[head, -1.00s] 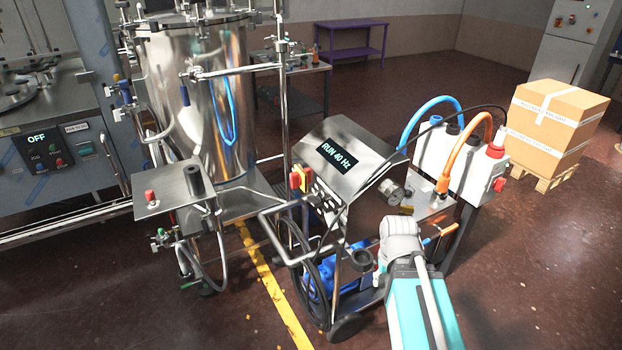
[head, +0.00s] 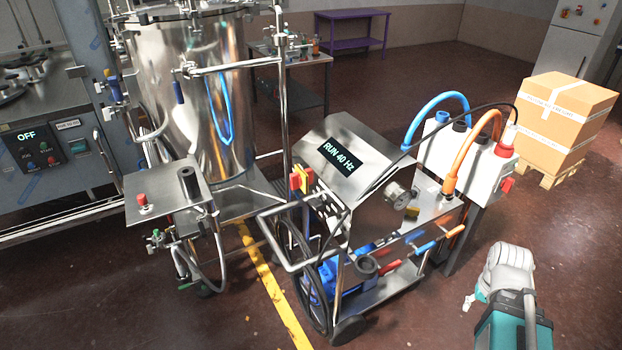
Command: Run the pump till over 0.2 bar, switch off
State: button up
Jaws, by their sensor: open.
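The pump cart's steel control box (head: 345,140) stands in the middle. Its display (head: 340,155) reads RUN 40 Hz. A red and yellow switch (head: 301,178) is on its left side, above a row of small controls too small to tell apart. The blue pump (head: 345,278) sits low in the cart, partly hidden. A round gauge-like fitting (head: 398,194) is on the box's right side; I cannot read it. Of my gripper, only a small pale part (head: 468,301) shows beside my wrist at the lower right. It is open, apart from the cart, with no object visible in it.
A steel tank (head: 190,100) and small panel with a red button (head: 142,200) stand left of the cart. A socket box (head: 465,150) with blue and orange cables is behind it. Cartons (head: 562,115) stand on a pallet at right. Floor (head: 570,240) is clear at lower right.

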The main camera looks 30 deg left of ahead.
aim_at(295, 180)
jog(key=z, duration=0.45)
jog(key=k, duration=0.15)
jog(key=u, duration=1.6)
jog(key=i, duration=0.5)
jog(key=u, duration=0.1)
